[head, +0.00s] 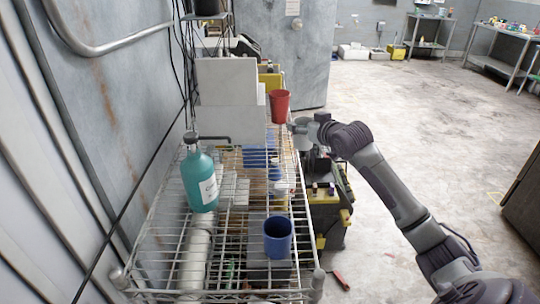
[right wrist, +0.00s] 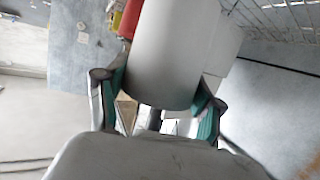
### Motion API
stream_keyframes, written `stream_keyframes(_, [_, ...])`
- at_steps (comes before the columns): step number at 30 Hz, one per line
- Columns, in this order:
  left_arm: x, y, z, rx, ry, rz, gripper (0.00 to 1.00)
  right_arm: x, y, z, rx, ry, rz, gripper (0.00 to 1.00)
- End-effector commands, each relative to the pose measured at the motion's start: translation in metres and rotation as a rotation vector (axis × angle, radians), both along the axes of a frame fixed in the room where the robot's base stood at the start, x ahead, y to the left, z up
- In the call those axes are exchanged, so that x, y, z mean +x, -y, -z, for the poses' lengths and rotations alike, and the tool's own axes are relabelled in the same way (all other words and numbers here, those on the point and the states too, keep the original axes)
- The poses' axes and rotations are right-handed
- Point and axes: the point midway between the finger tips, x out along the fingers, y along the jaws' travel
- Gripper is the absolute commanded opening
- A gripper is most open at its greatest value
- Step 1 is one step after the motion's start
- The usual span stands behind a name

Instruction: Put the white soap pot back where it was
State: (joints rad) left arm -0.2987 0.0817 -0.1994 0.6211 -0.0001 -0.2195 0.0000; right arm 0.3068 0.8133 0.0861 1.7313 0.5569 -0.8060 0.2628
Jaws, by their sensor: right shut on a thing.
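My right gripper (head: 298,128) reaches in from the right at the rack's right edge, beside the red cup. In the right wrist view my right gripper (right wrist: 160,92) is shut around a plain white cylindrical pot (right wrist: 168,50), a teal-padded finger on each side. The pot fills the upper middle of that view. My left gripper is not in view.
The wire rack (head: 165,283) holds a teal pump bottle (head: 200,182), a blue cup (head: 278,237), a red cup (head: 279,105) and white boxes (head: 228,82). Yellow-and-black cases (head: 328,218) stand on the floor beside it. Open floor (head: 410,110) lies to the right.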

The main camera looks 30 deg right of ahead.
Motion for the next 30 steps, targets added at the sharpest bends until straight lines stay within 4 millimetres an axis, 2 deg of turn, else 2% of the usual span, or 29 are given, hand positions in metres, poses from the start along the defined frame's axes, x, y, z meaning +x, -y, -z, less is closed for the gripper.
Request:
stream_keyframes(1, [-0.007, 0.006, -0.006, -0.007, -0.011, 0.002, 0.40, 0.010, -0.010, 0.005, 0.008, 0.000, -0.003, 0.28])
stream_keyframes(5, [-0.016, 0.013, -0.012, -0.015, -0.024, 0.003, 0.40, 0.031, -0.032, 0.023, 0.007, -0.001, -0.003, 0.28])
stream_keyframes(12, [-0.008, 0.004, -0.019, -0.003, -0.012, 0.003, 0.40, 0.061, -0.059, 0.049, 0.003, -0.001, 0.000, 0.28])
stream_keyframes(17, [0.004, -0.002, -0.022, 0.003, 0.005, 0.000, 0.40, 0.066, -0.064, 0.058, 0.001, -0.002, 0.000, 0.28])
stream_keyframes(24, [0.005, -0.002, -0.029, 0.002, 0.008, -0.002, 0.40, 0.065, -0.064, 0.091, 0.001, -0.003, -0.001, 0.28])
stream_keyframes(30, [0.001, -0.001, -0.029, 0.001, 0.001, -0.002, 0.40, 0.065, -0.064, 0.094, -0.001, 0.001, -0.001, 0.28])
